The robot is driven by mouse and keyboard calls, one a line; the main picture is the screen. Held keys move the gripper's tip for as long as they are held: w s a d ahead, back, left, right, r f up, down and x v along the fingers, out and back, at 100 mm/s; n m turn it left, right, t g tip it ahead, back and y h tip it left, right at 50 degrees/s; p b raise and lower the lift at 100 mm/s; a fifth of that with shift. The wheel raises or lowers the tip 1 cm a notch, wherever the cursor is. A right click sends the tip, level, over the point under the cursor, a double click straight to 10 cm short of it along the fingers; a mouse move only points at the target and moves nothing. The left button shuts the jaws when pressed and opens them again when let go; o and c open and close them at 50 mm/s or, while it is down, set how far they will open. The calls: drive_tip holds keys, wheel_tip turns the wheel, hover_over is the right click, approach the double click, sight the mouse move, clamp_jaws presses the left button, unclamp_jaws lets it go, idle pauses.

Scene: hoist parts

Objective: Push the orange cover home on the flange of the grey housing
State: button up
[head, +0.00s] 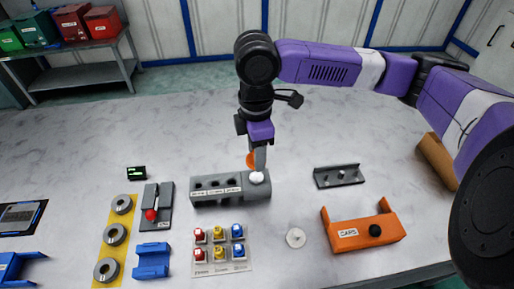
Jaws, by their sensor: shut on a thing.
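My gripper (259,157) points down over the right end of the grey housing (230,190), a long block with round openings and small white labels along its front. A small orange piece, which I take for the orange cover (251,161), shows at the left edge of the fingers. The gripper is shut on it, and the fingers hide most of it. A white round part (257,177) is at the housing's right end, just below the fingertips. I cannot tell whether the cover touches the flange, or how it is tilted.
A grey bracket (339,176), a pale disc (295,237), a coloured button panel (220,251), a red-knobbed lever (152,207) and a yellow strip with grey rings (114,235) surround the housing. The table behind is clear.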

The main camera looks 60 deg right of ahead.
sight(257, 177)
drive_tip(key=shift+f+b, duration=2.25)
drive_tip(key=shift+f, duration=0.75)
drive_tip(key=shift+f+p, duration=0.7)
drive_tip(key=shift+f, duration=0.05)
idle(3.2)
drive_tip(key=o, duration=1.3)
drive_tip(key=shift+o, duration=0.2)
drive_tip(key=shift+r, duration=0.1)
